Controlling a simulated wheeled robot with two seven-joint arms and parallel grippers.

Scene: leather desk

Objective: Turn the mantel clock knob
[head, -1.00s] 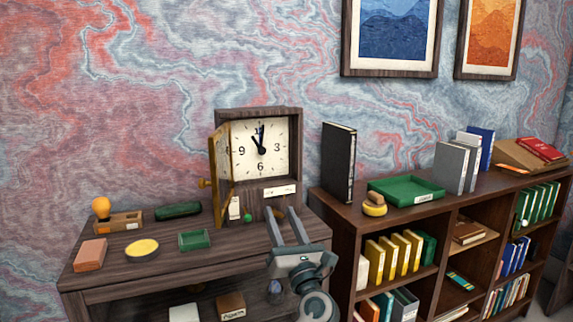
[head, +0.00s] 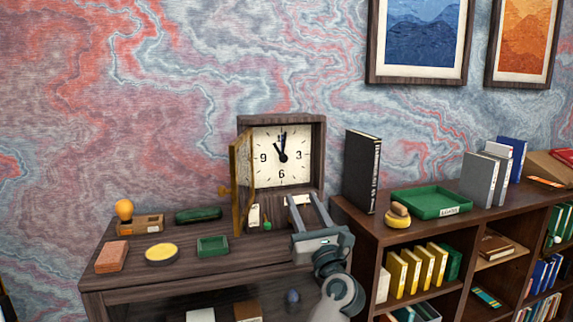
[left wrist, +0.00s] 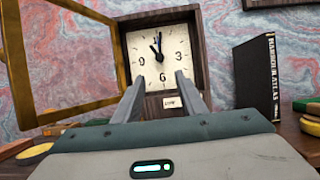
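The mantel clock (head: 281,155) stands on the wooden desk with its gilt-framed door (head: 242,180) swung open to the left. Its white face has black hands near eleven and twelve; it also shows in the left wrist view (left wrist: 159,55). My left gripper (head: 301,198) is in front of the clock's lower part, with its two fingers apart and nothing between them. In the left wrist view the fingertips (left wrist: 160,82) point at the lower face, above a small white label (left wrist: 172,101). I cannot make out the knob; the gripper covers part of the clock's base. My right gripper is not in view.
A bookcase on the right holds a black book (head: 363,172) and a green tray (head: 432,203). The open door stands left of the gripper.

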